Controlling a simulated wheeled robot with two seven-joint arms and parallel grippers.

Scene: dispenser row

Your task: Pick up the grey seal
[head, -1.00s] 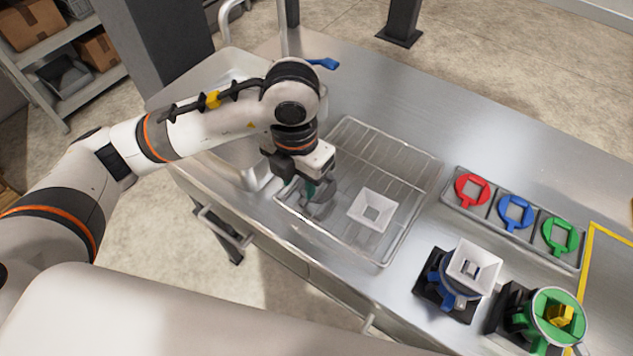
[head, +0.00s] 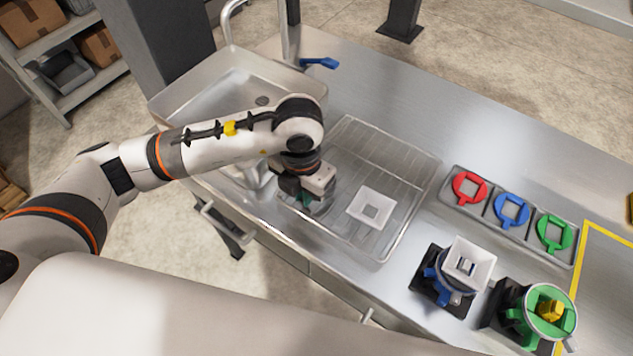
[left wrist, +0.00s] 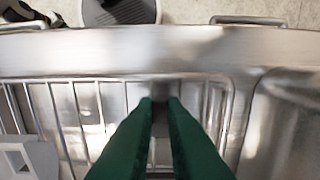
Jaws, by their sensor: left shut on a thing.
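My left gripper (head: 306,204) is low over the front-left part of the wire rack. Its green fingers (left wrist: 160,105) are shut on a small grey piece (left wrist: 160,91), apparently the grey seal, most of which the fingers hide. In the head view a grey shape (head: 321,208) shows beside the fingertips, partly covered by the gripper. I cannot tell whether it still touches the rack. My right gripper is not in view.
The wire rack (head: 408,228) also holds a white square funnel (head: 374,209). A sink (head: 205,100) is to the left. A tray (head: 483,213) of red, blue and green seals lies right. Blue (head: 437,284) and green (head: 519,326) dispensers stand at front right.

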